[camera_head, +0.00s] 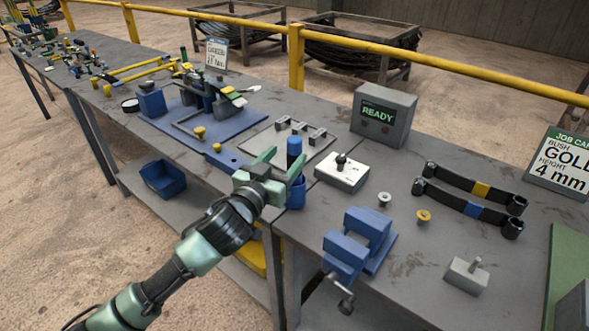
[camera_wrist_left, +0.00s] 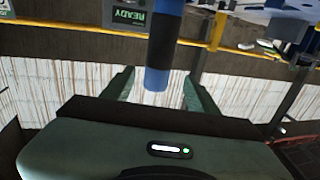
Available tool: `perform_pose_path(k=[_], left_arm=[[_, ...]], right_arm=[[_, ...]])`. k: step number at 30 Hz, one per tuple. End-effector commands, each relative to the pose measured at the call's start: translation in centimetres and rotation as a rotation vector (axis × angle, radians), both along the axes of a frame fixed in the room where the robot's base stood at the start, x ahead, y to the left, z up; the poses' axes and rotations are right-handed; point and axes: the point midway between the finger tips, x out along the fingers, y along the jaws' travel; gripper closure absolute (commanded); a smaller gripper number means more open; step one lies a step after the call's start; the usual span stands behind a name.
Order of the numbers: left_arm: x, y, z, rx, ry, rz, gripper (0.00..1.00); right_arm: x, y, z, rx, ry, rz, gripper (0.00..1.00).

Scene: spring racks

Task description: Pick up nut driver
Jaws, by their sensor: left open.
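The nut driver (camera_head: 294,150) seems to be the upright tool with a blue handle and a dark band, standing in a small blue cup (camera_head: 296,194) near the bench's front edge. In the left wrist view the blue and dark handle (camera_wrist_left: 163,45) hangs down from the top of the picture, between the two finger lines. My left gripper (camera_head: 281,170) is open and empty, its green fingers pointing at the handle. It also shows in the left wrist view (camera_wrist_left: 160,90). I cannot tell whether the fingertips reach around the handle. The tool's lower end is hidden. My right gripper is not in view.
A white block with a black knob (camera_head: 342,173) stands right of the cup, with a READY box (camera_head: 383,116) behind. A blue vise (camera_head: 358,243) is at the front edge. A blue fixture plate (camera_head: 205,130) lies to the left. Two dark straps (camera_head: 470,190) lie right.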

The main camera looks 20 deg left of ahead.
Motion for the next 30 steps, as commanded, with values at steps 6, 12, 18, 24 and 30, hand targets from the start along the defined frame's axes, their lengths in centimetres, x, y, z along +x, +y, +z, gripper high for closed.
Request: perform_pose_path(k=[6, 12, 18, 24, 30], left_arm=[[2.4, -0.3, 0.6, -0.002, -0.014, -0.005, 0.41], [4.8, -0.8, 0.4, 0.000, -0.012, -0.004, 0.41], [7.3, -1.2, 0.2, -0.001, -0.013, -0.005, 0.41], [7.8, -1.3, 0.0, -0.001, -0.012, -0.006, 0.41], [7.7, -1.3, 0.0, -0.001, -0.012, -0.006, 0.66]], right_arm=[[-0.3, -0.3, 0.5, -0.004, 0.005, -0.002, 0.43], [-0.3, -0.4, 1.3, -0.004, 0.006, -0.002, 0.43], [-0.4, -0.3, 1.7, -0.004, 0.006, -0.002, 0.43], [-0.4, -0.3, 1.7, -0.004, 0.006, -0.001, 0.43], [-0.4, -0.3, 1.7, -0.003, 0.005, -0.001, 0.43]])
